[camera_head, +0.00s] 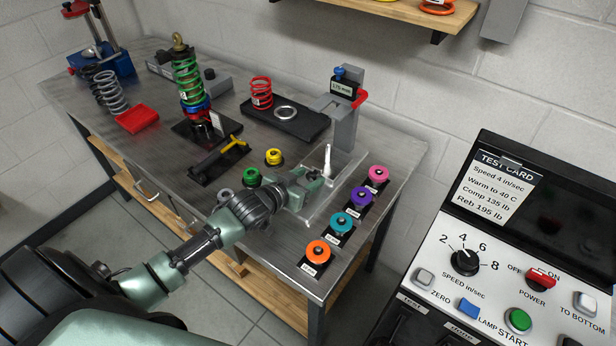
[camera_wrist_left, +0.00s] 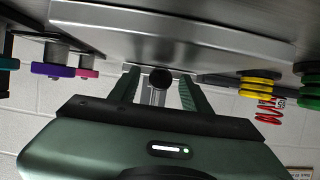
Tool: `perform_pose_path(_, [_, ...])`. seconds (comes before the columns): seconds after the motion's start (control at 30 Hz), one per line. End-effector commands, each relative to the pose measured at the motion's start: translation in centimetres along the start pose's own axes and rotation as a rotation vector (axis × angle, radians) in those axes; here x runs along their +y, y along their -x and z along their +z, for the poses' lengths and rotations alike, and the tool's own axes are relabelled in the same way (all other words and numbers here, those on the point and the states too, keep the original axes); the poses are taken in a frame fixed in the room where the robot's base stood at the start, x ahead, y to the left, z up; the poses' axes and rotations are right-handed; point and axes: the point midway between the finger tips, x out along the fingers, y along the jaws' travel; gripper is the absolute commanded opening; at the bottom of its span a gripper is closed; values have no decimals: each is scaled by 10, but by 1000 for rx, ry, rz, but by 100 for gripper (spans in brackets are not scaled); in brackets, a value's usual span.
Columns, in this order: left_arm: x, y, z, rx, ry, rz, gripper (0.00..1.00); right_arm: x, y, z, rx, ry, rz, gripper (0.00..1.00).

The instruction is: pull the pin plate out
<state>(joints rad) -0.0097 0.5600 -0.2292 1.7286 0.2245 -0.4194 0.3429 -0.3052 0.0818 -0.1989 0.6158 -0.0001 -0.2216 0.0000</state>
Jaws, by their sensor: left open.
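My left gripper (camera_head: 310,184) is at the near left rim of a shallow clear-grey tray (camera_head: 312,218) on the steel bench. A slim white upright piece (camera_head: 327,160) stands in the tray. In the left wrist view my left gripper (camera_wrist_left: 160,90) is open, its two green fingers on either side of a dark round knob (camera_wrist_left: 160,78). I cannot tell whether they touch it. A flat metal surface (camera_wrist_left: 150,40) fills the top of that view. No part is clearly identifiable as the pin plate. My right gripper is not in view.
Orange (camera_head: 318,250), teal (camera_head: 341,223), purple (camera_head: 360,197) and pink (camera_head: 378,174) discs line the bench's right side. A gauge stand (camera_head: 345,125) rises behind the tray. Green (camera_head: 252,176) and yellow (camera_head: 274,156) discs sit left of my gripper. A control panel (camera_head: 500,260) stands at right.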

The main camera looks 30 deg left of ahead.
Motion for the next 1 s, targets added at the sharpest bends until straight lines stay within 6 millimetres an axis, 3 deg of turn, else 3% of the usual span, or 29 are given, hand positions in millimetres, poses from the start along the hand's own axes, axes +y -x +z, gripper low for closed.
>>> perform_pose_path(0.23, [0, -1, 0, 0, 0, 1, 48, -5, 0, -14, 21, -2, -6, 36])
perform_pose_path(0.4, [0, -1, 0, 0, 0, 0, 0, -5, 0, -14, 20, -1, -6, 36])
perform_pose_path(1.0, [0, -1, 0, 0, 1, 1, 0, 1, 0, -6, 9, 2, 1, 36])
